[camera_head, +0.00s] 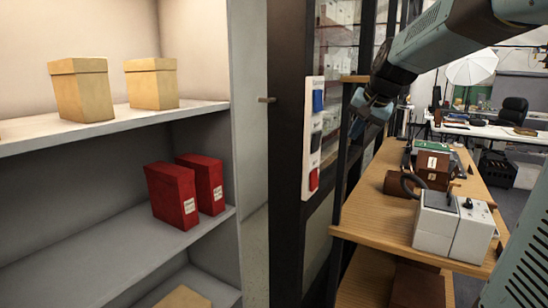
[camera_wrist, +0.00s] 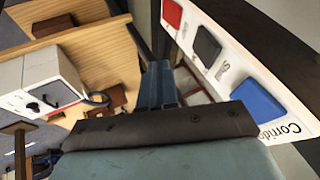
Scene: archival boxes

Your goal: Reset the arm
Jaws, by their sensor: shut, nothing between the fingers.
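My arm reaches in from the upper right in the head view. My gripper (camera_head: 372,105) hangs at its end, in front of the dark shelving frame and to the right of a white switch panel. In the wrist view my gripper (camera_wrist: 160,82) shows its blue fingers together with nothing held. The switch panel (camera_head: 313,103) carries a blue, a dark and a red switch. In the wrist view the panel (camera_wrist: 240,62) lies to the right of the fingers, apart from them in the picture; the distance in depth is hard to tell.
Left, a grey shelf (camera_head: 100,242) bears two red binders (camera_head: 172,195) (camera_head: 204,183); the shelf above bears two tan boxes (camera_head: 82,90) (camera_head: 151,83). Right, a wooden bench (camera_head: 375,214) holds a white device (camera_head: 452,226) and brown boxes. Behind are a desk, chair and white umbrella (camera_head: 471,68).

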